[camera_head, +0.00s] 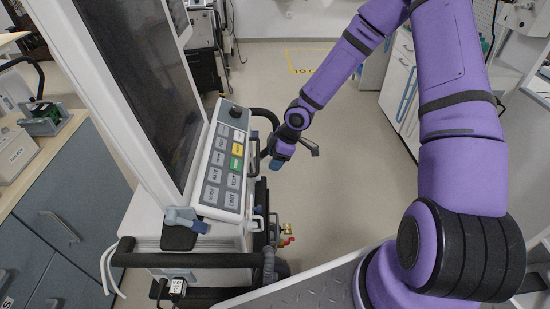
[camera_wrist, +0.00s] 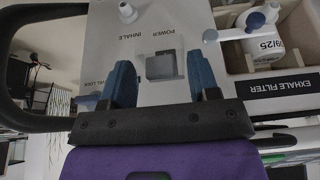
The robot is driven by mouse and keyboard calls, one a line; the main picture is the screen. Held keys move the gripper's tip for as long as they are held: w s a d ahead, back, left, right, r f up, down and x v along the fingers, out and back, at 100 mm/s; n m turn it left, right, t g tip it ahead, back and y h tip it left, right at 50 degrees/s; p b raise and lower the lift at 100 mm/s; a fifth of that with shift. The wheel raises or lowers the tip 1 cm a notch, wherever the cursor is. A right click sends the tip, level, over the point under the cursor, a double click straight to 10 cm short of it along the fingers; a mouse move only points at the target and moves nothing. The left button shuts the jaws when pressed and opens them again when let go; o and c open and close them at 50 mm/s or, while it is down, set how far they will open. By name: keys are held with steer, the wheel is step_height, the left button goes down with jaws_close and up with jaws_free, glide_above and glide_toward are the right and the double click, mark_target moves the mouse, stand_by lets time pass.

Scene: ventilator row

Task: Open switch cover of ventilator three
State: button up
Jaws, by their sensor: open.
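A ventilator with a large dark screen (camera_head: 130,70) and a slanted key panel (camera_head: 225,165) stands at left centre in the head view. No number shows on it. My purple arm reaches over to its right side. My gripper (camera_head: 280,155) is beside the panel there, and the head view hides what it faces. In the wrist view my gripper (camera_wrist: 161,78) is open, with two blue fingers apart. A small grey switch cover (camera_wrist: 160,66) under the upside-down label POWER lies between the fingertips in the picture. Contact with it cannot be told.
A black handle (camera_head: 185,260) crosses the ventilator's near side. A wooden-topped cabinet (camera_head: 65,185) is at left. Open floor (camera_head: 320,205) lies right of the ventilator.

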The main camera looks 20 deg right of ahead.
steer(key=c, duration=0.9)
steer(key=shift+w+a+r+h, duration=0.1)
steer(key=shift+a+r+h, duration=0.2)
steer(key=shift+h, duration=0.4)
steer(key=shift+d, duration=0.1)
steer(key=o, duration=0.9)
steer(key=shift+r, duration=0.15)
steer(key=w+v, duration=0.1)
steer(key=v, duration=0.9)
steer(key=shift+s+r, duration=0.35)
steer(key=shift+d, duration=0.1)
